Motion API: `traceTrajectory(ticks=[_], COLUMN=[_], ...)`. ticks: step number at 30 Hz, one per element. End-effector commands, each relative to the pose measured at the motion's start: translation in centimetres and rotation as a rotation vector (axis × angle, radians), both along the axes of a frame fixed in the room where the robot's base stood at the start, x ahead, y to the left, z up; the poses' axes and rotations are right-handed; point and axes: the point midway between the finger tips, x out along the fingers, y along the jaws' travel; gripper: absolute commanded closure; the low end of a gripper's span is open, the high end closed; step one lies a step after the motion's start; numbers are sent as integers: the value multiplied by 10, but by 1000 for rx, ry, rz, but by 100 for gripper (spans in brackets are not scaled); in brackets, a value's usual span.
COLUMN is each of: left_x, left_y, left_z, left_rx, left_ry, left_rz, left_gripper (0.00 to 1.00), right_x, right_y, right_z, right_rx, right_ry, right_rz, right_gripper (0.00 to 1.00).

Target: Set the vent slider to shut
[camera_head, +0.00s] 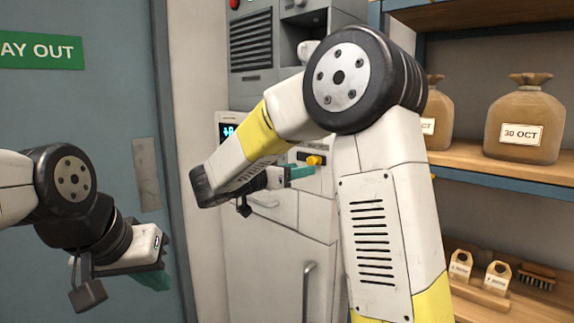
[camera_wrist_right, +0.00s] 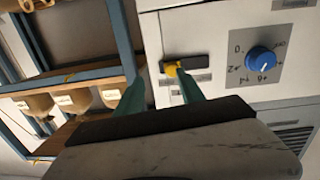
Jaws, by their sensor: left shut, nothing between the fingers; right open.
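The vent slider is a yellow knob (camera_head: 314,160) in a short dark slot on the pale cabinet front. The knob sits toward the right end of the slot in the head view. In the right wrist view the yellow knob (camera_wrist_right: 171,69) is near the left end of the dark slot (camera_wrist_right: 195,62). My right gripper (camera_wrist_right: 158,84) is open, with its teal fingers spread. One fingertip is at the knob; I cannot tell whether it touches. The right gripper also shows in the head view (camera_head: 300,172), just below the slot. My left gripper (camera_head: 154,279) is shut and empty, far left.
A blue dial (camera_wrist_right: 262,60) on a grey plate is beside the slot. Shelves (camera_head: 465,160) with brown sacks (camera_head: 525,120), tags and a brush (camera_head: 537,275) stand at the right. A blue-grey door (camera_head: 90,120) is at the left. A cabinet handle (camera_head: 308,288) is below.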

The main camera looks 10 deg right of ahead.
Motion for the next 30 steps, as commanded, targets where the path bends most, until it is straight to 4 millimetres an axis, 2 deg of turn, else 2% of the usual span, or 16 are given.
traceTrajectory(ticks=[2,5,18,30], left_x=[0,0,0,0], left_y=[0,0,0,0], left_z=[0,0,0,0], left_rx=[0,0,0,0], left_ry=[0,0,0,0], left_rz=[0,0,0,0], left_gripper=[100,100,100,100], right_x=[9,15,53,59], right_y=[13,14,-37,-45], right_z=[4,7,7,7], right_rx=[-7,-8,-7,-7], right_ry=[-67,-102,-103,-100], right_rz=[22,30,29,32], right_gripper=[54,54,54,54])
